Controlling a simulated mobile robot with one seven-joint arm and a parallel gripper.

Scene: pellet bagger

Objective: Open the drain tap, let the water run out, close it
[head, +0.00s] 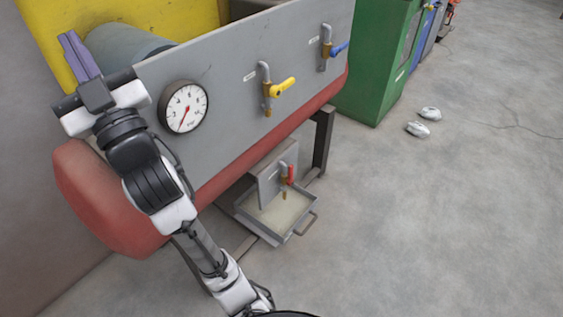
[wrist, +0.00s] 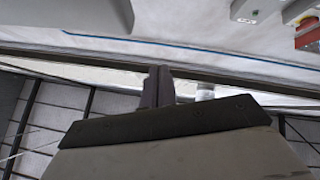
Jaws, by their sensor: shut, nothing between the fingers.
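A red-handled tap (head: 287,173) is mounted on a small grey plate low under the machine, directly above a shallow metal tray (head: 298,229). It looks like the drain tap; its handle points roughly upward. The tray bottom is pale, and I cannot tell how much water is in it. No stream shows from the spout. My gripper (head: 72,45) is raised at the upper left of the head view, far from this tap, its fingers together and empty. The shut fingers (wrist: 158,86) also show in the wrist view, pointing at walls and ceiling.
A yellow-handled tap (head: 279,88) and a blue-handled tap (head: 333,48) sit on the grey panel (head: 225,75), beside a round gauge (head: 183,107). A red tank (head: 95,200) lies below. The right floor is mostly clear.

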